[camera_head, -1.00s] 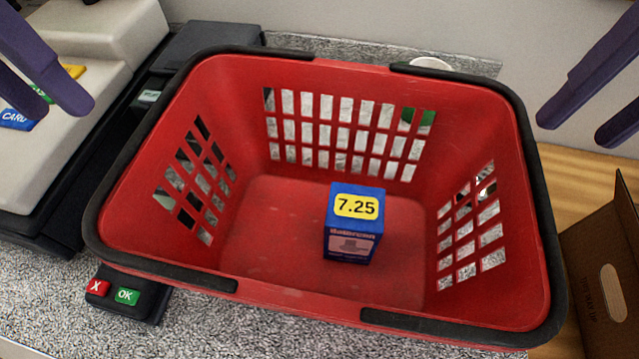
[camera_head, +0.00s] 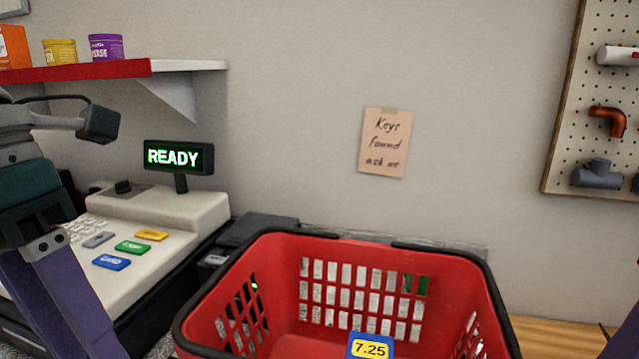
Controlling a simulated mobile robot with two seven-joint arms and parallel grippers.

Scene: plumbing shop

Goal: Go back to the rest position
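My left gripper (camera_head: 65,305) shows at the lower left, with purple fingers pointing down in front of the cash register. Its fingertips are cut off by the frame's bottom edge, so its opening is hidden. Only a purple sliver of my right gripper (camera_head: 627,335) shows at the lower right edge. I see nothing held in either visible part. The red basket (camera_head: 270,262) stands at the bottom centre, its lower part out of frame. A blue box (camera_head: 370,346) with a yellow 7.25 label shows inside it, mostly cut off.
The cash register (camera_head: 150,215) stands left of the basket, with a display (camera_head: 180,158) reading READY. A red and white shelf (camera_head: 110,70) holds several containers above it. A note (camera_head: 383,142) hangs on the wall. A pegboard (camera_head: 565,120) with pipe fittings is at the right.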

